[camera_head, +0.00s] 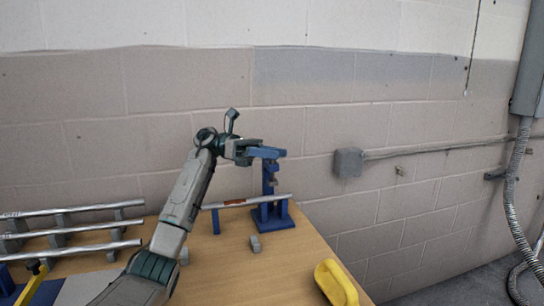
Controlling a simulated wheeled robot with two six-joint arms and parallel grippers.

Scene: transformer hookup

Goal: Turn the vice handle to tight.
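The blue vice (268,188) stands upright on its blue base near the right end of the wooden table. Its blue handle (268,152) is a short flat bar at the top, lying roughly level. A metal rod (242,201) with a reddish mark runs level through the vice. My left gripper (251,150) is at the left end of the handle, at its height, touching or almost touching it. The fingertips are small and overlap the handle, so I cannot see whether they are closed on it. My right gripper is out of view.
Several metal rods (70,228) lie on a rack at the table's left. A small grey block (255,243) sits in front of the vice, and a yellow object (336,283) is at the front right edge. A block wall with a grey box (348,162) stands behind.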

